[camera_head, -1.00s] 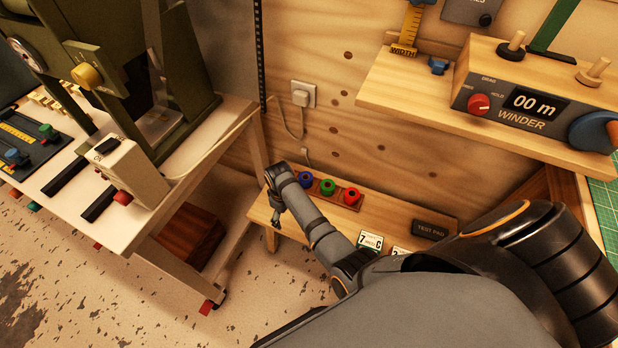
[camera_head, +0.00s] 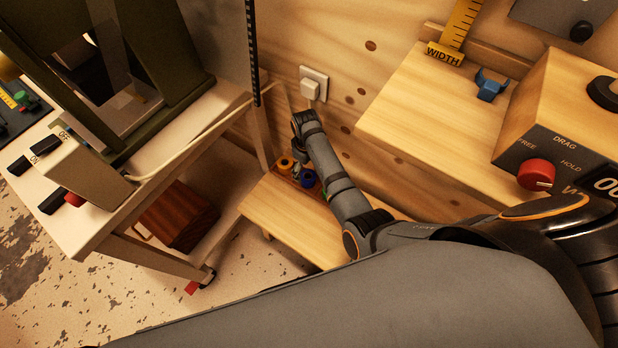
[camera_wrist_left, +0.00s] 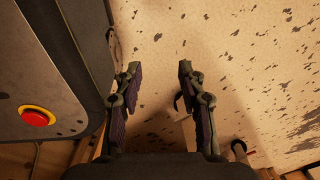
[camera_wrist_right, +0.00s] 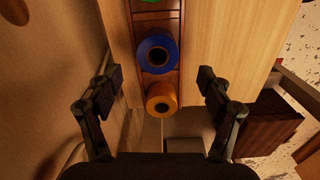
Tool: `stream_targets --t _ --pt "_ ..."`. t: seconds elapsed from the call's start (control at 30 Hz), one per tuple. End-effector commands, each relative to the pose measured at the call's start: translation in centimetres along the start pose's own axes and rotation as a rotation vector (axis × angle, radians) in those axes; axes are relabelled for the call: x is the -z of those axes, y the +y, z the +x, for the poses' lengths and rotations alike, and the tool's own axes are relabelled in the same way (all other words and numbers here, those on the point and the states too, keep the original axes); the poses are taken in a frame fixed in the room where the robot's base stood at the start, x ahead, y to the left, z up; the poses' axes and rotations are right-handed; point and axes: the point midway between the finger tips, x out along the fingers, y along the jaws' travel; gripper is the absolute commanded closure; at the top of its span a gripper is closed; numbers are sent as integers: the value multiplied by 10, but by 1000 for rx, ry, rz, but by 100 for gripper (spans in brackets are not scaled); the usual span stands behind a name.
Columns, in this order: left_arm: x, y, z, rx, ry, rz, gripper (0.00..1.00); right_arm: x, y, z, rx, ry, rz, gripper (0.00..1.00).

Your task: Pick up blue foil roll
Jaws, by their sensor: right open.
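The blue foil roll (camera_head: 308,181) sits in a dark wooden rack on the low bench. It also shows in the right wrist view (camera_wrist_right: 144,57) as a blue ring with a dark centre hole. My right gripper (camera_head: 297,168) is open and empty above the rack. In the right wrist view its fingers (camera_wrist_right: 160,78) stand either side of the row, with the blue roll a little beyond the fingertips. An orange-yellow roll (camera_wrist_right: 161,88) is next to the blue one, nearer my palm. My left gripper (camera_wrist_left: 159,69) is open and empty over the speckled floor, outside the head view.
A green roll (camera_wrist_right: 154,4) shows at the top of the right wrist view. The bench (camera_head: 290,225) is bare in front of the rack. A wall with a socket (camera_head: 313,84) stands behind. A white table (camera_head: 110,225) is at the left; a wooden shelf (camera_head: 405,110) is at right.

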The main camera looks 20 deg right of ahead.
Motion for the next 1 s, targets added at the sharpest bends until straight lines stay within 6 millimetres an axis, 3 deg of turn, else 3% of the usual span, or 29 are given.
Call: stream_targets --t 0.3,0.4,0.53,0.8,1.0 --pt "7 12 8 -13 8 -6 60 -1 1 23 0 -1 1 21" --pt "29 12 12 -13 28 -8 60 -2 2 43 1 -1 1 21" --pt "41 10 14 -11 27 -7 60 -1 2 61 1 0 1 21" --pt "45 9 12 -10 26 -7 60 -1 2 65 0 2 2 21" --pt "44 9 12 -10 26 -7 60 -1 2 65 0 2 1 45"
